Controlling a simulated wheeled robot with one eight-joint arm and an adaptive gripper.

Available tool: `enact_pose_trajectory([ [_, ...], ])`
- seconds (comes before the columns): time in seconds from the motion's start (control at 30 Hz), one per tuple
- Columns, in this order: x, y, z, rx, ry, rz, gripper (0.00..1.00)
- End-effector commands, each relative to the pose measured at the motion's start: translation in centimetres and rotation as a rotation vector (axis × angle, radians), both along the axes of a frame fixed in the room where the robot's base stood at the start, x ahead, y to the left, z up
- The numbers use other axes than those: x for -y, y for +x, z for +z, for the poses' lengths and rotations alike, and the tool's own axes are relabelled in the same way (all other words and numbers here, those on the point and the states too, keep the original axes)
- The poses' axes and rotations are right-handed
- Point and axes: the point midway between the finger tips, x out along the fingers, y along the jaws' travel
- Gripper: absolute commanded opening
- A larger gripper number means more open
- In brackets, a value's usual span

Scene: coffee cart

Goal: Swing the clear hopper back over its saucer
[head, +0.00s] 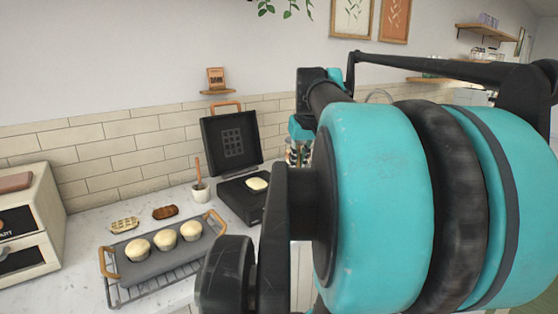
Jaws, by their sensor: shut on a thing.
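My own teal and black arm fills the right half of the head view and covers much of the counter behind it. My gripper's jaws are hidden behind it. A small part of a clear container (297,152) with mixed dark and coloured contents shows just left of the arm, under a teal part. I cannot tell whether it is the hopper. No saucer shows.
An open black waffle press (231,142) stands on the counter, beside a small pot with a wooden handle (200,190). A grey tray (130,270) with muffins lies in front. A cream oven (30,220) is at the left. Shelves (485,35) hang at the upper right.

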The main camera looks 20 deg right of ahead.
Motion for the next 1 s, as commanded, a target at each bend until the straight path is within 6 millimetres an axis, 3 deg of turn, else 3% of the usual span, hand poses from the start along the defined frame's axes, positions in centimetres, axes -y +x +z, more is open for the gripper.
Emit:
enact_pose_trajectory([
  [0.47, 9.5, -2.0, 0.1, 0.002, 0.001, 0.323, 0.00],
  [0.8, 16.0, -1.5, 0.1, 0.002, 0.000, 0.565, 0.00],
  [1.0, 18.4, -1.0, 0.0, 0.003, 0.001, 0.594, 0.00],
])
